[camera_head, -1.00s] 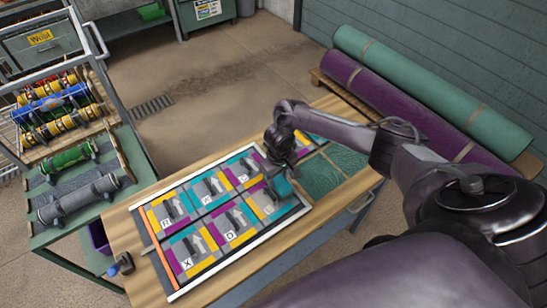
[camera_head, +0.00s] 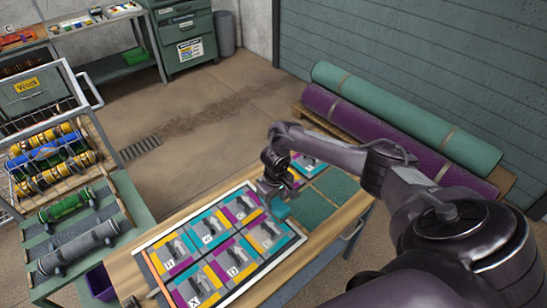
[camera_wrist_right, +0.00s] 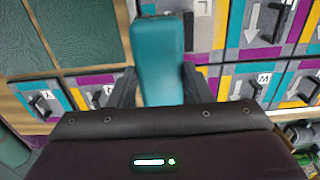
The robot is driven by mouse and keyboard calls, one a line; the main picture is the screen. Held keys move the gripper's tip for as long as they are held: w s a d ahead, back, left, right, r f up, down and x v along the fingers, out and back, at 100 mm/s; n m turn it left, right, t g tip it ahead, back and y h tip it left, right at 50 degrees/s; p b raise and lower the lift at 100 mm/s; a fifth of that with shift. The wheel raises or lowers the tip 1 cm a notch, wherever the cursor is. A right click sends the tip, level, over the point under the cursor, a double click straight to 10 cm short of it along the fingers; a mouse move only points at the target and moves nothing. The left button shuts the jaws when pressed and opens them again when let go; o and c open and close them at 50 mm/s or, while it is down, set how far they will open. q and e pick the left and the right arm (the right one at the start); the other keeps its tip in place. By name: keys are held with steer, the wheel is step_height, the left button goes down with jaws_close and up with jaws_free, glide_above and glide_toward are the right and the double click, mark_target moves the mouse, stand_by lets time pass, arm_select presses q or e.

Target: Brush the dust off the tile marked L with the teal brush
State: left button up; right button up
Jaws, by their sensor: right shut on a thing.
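My right gripper (camera_head: 276,192) is shut on the teal brush (camera_head: 281,209), near the right end of the framed tile panel (camera_head: 244,185). In the right wrist view the teal brush (camera_wrist_right: 160,62) stands upright in the picture between the two dark fingers. Whether its lower end touches the panel I cannot tell. The panel has several tiles with letters, white arrows and grey dust-like patches, such as the tile marked X (camera_head: 195,290). A tile marked M (camera_wrist_right: 262,80) shows in the wrist view. I cannot make out the letter L. My left gripper is not in view.
Green textured squares (camera_head: 311,206) lie right of the panel on the wooden bench. A green side table (camera_head: 127,188) with rollers (camera_head: 75,247) stands at the left. Rolled rugs (camera_head: 400,115) lie on a pallet behind the bench. The floor beyond is clear.

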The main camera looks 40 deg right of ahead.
steer(key=shift+d, duration=0.1)
steer(key=c, duration=0.4)
steer(key=shift+r, duration=0.6)
steer(key=shift+c, duration=0.2)
steer(key=shift+r, duration=2.45)
